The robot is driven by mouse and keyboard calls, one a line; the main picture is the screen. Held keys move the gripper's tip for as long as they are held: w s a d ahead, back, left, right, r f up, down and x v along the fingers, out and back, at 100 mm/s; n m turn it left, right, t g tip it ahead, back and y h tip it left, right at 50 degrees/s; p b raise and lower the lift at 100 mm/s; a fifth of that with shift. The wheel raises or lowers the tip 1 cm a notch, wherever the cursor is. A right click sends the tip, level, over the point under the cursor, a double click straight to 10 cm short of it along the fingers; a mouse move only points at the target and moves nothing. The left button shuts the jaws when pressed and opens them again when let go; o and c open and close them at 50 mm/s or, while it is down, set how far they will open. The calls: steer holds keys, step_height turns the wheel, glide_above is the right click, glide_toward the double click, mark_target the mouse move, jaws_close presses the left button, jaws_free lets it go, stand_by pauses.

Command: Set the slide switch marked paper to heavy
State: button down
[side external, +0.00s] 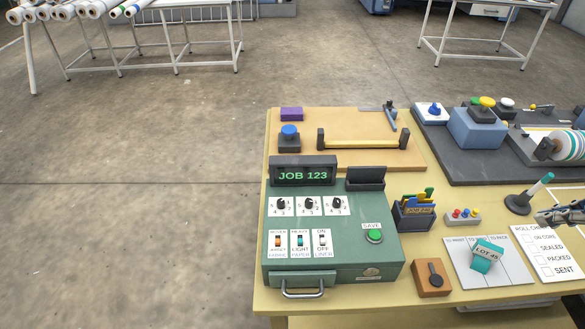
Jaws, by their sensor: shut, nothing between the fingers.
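The slide switch marked paper (300,241) is the middle of three slide switches on the sloped face of the green control box. It has a small teal slider, with heavy printed above and light below. The slider is too small to tell which end it is at. My gripper (541,217) shows at the right edge of the side external view, shut and empty. It is above the right part of the table, well to the right of the box and apart from the switch. Most of my arm is out of view.
The fabric switch (278,241) and liner switch (322,241) flank the paper switch closely. Three knobs (309,205) sit above, and a green save button (374,236) to the right. A card holder (414,218), pen stand (518,204) and LOT 45 block (487,255) stand between box and gripper.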

steer(key=w+a+r+n+g, duration=0.2)
steer(key=a+n+g, duration=0.1)
steer(key=a+n, duration=2.25)
steer(key=n, duration=0.4)
glide_toward(301, 251)
steer(key=s+r, duration=0.3)
steer(key=s, duration=0.2)
steer(key=shift+w+a+r+h, duration=0.2)
steer(key=shift+a+h, duration=0.2)
steer(key=shift+f, duration=0.1)
steer(key=x, duration=1)
steer(key=shift+f, duration=0.15)
steer(key=shift+w, duration=1.2)
steer(key=shift+w+r, duration=0.2)
steer(key=shift+w, duration=0.45)
